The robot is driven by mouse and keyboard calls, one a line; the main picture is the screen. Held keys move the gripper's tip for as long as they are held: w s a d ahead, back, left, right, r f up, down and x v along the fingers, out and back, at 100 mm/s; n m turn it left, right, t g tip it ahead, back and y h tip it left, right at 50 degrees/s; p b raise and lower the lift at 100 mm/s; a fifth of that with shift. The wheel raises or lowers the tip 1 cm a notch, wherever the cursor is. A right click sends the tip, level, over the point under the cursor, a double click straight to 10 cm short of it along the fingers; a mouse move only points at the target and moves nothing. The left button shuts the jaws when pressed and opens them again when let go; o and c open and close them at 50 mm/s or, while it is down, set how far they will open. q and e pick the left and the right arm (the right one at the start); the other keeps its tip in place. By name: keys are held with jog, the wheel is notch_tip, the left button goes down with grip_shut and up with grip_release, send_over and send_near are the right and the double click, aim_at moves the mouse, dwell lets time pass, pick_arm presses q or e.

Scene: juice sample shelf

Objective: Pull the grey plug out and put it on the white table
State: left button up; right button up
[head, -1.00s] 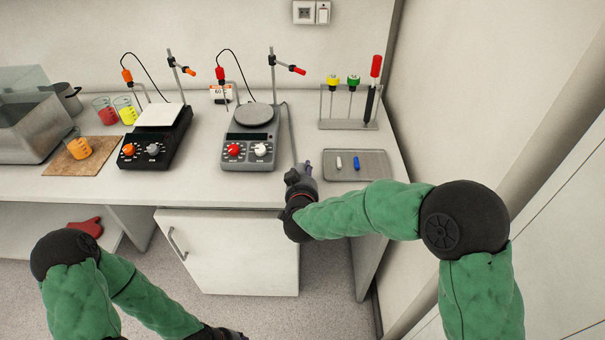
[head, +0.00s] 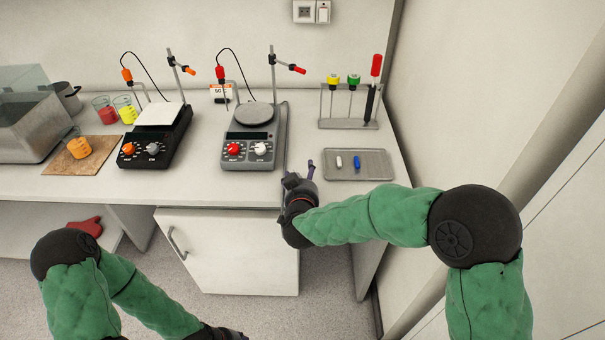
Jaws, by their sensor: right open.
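The white table (head: 201,185) runs along the wall. A wall socket (head: 304,12) sits at the top of the view beside a switch (head: 323,12). I cannot make out a grey plug in it or elsewhere. My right gripper (head: 300,176) is open and empty at the table's front edge, between the grey hotplate and the metal tray. My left gripper (head: 228,334) is low at the bottom edge, below the table, mostly cut off; its jaws cannot be read.
A grey hotplate stirrer (head: 249,151), a black one (head: 154,150), a metal tray (head: 376,171) with a white and a blue bar, and a rack (head: 348,124) stand on the table. Beakers and a glass tank (head: 30,130) are at left. A cabinet wall closes the right.

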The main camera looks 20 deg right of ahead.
jog(key=v, duration=1)
